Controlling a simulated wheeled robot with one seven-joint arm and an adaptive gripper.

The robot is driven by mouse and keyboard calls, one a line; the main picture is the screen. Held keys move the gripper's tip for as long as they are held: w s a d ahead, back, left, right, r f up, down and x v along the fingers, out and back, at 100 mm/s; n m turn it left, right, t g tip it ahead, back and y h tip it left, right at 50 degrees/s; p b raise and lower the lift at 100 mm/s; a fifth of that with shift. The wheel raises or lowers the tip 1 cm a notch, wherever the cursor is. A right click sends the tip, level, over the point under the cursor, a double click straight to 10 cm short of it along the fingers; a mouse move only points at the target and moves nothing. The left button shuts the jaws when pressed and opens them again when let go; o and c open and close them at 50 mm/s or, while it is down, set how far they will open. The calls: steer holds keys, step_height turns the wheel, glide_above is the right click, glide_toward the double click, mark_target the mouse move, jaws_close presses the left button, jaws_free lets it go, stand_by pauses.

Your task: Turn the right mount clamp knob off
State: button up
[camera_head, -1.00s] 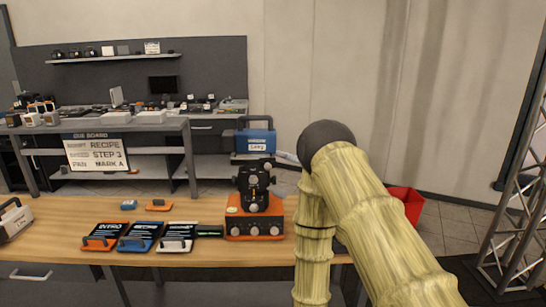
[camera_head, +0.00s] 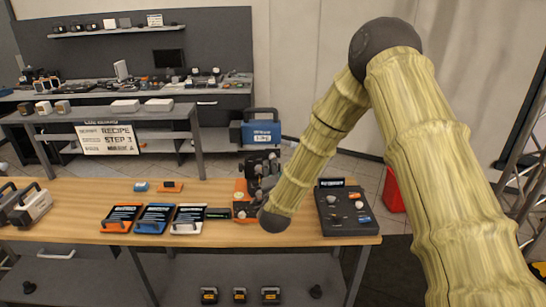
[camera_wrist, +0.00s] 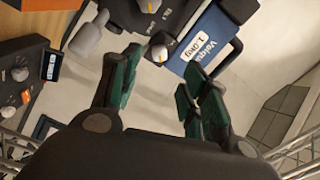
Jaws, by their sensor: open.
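In the wrist view, my open gripper (camera_wrist: 160,70) has two dark green fingers spread apart with nothing between them. A silver round knob with an orange mark (camera_wrist: 157,52) shows just beyond the gap between the fingertips. It sits on a black mount (camera_wrist: 177,18); another knob (camera_wrist: 148,4) is at the top edge, and a grey cylindrical knob (camera_wrist: 87,40) is to the left. Which is the right clamp knob, I cannot tell for sure. In the head view the mount (camera_head: 262,166) stands on an orange base (camera_head: 241,192), both partly hidden by my arm. My gripper cannot be made out there.
A dark control panel (camera_head: 345,209) lies on the table right of the mount. Three labelled boards (camera_head: 155,216) lie to the left. A blue case (camera_head: 262,132) stands behind, also in the wrist view (camera_wrist: 205,38). A red bin (camera_head: 393,190) is at the right.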

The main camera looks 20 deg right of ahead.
mark_target(273, 156)
steer(key=p+x, duration=0.3)
steer(key=x, duration=0.5)
steer(key=shift+w, duration=0.15)
steer(key=shift+f, duration=0.1)
jaws_close()
